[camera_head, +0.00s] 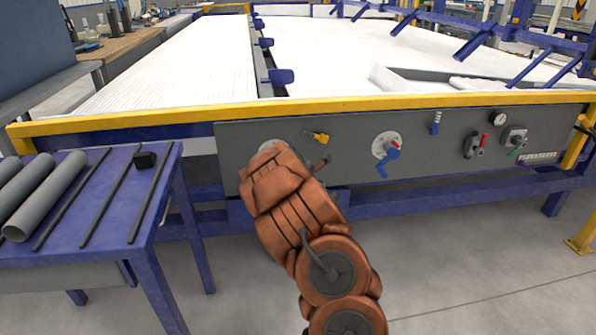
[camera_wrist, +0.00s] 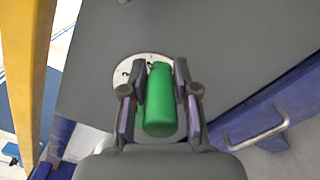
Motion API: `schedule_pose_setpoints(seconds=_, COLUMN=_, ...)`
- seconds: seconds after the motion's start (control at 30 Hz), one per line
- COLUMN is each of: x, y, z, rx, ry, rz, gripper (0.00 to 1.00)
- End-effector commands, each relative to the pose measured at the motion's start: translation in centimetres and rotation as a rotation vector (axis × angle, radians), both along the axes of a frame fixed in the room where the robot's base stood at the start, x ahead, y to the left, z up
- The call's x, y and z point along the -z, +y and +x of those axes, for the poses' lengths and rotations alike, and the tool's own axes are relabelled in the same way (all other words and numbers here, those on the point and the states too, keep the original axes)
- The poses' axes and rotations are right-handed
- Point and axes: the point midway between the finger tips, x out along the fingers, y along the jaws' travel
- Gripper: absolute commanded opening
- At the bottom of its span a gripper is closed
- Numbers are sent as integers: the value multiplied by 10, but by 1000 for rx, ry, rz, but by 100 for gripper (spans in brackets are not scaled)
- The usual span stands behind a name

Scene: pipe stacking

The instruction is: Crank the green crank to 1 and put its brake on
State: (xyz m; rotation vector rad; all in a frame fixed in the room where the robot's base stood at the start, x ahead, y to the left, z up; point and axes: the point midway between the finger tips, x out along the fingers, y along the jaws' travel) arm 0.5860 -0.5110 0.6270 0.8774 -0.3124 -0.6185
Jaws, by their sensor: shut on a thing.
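The green crank's handle (camera_wrist: 160,112) fills the space between the two fingers of my gripper (camera_wrist: 160,72) in the wrist view, and the fingers are shut on its sides. Behind it is a white round dial (camera_wrist: 122,72) on the grey panel; a dark mark shows at its left, and the rest is hidden by the handle and fingers. In the head view my arm covers the crank, and only the top of a pale dial (camera_head: 270,145) shows.
The grey panel (camera_head: 340,130) also bears a blue crank (camera_head: 386,158) on a white dial, a blue lever (camera_head: 435,124), a gauge (camera_head: 498,118) and switches further right. A blue table (camera_head: 165,190) with grey pipes (camera_head: 48,195) and dark rods stands at left.

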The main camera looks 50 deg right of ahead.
Motion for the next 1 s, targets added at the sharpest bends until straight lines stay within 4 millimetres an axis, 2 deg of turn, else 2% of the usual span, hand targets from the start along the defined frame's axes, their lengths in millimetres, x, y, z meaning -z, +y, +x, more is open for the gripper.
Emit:
schedule_pose_setpoints(seconds=0.03, x=7, y=5, z=4, rx=-11, ry=30, rz=-26, gripper=0)
schedule_pose_setpoints(seconds=0.4, x=-1, y=8, z=5, rx=-7, ry=125, rz=-132, gripper=0)
schedule_pose_setpoints(seconds=0.97, x=-3, y=8, z=5, rx=-5, ry=142, rz=-149, gripper=0)
schedule_pose_setpoints(seconds=1.0, x=-3, y=8, z=5, rx=-5, ry=142, rz=-148, gripper=33)
